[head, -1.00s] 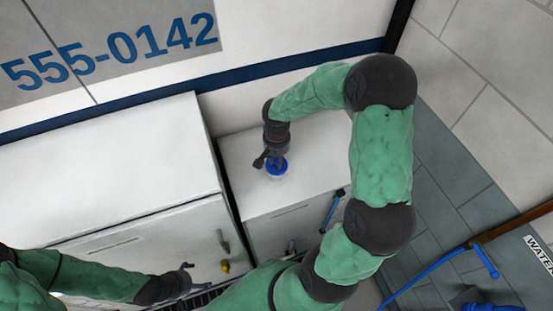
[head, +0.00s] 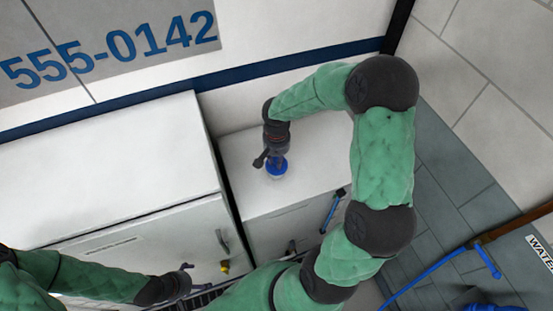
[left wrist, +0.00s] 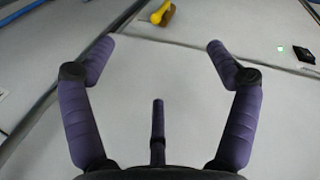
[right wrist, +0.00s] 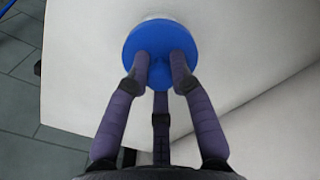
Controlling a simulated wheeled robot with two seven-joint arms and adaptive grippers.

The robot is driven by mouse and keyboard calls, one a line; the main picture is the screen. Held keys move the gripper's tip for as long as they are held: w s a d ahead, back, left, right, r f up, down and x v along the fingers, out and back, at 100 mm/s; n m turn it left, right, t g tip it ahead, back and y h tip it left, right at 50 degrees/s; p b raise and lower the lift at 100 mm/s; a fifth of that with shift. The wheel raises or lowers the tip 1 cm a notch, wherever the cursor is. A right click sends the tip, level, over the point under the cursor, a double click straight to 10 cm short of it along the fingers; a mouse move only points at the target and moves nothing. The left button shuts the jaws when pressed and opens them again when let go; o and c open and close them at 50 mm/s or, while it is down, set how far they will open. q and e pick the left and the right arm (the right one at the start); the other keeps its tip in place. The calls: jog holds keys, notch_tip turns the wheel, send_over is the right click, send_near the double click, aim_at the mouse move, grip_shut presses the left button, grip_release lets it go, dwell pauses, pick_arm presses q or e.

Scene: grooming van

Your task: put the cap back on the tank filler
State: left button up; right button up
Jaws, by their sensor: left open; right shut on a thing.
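The blue cap (head: 281,166) is at the white filler neck (head: 275,177) on top of the lower white cabinet; in the head view my right gripper (head: 275,160) covers part of it. In the right wrist view the round blue cap (right wrist: 161,42) lies over the pale neck (right wrist: 152,17), whose rim shows only at the far edge. My right gripper (right wrist: 160,60) is shut on the cap from above. Whether the cap is fully seated cannot be told. My left gripper (head: 187,277) is open and empty in front of the taller cabinet; it also shows in the left wrist view (left wrist: 158,52).
The taller white cabinet (head: 110,165) stands left of the lower cabinet (head: 310,150). A blue hose (head: 430,270) lies at lower right. The lower cabinet's top is otherwise clear.

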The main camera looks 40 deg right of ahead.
dwell(0.4)
jog(key=o, duration=1)
jog(key=o, duration=0.5)
jog(key=shift+r+p, duration=2.15)
jog(key=shift+r, duration=1.35)
jog(key=shift+c, duration=0.4)
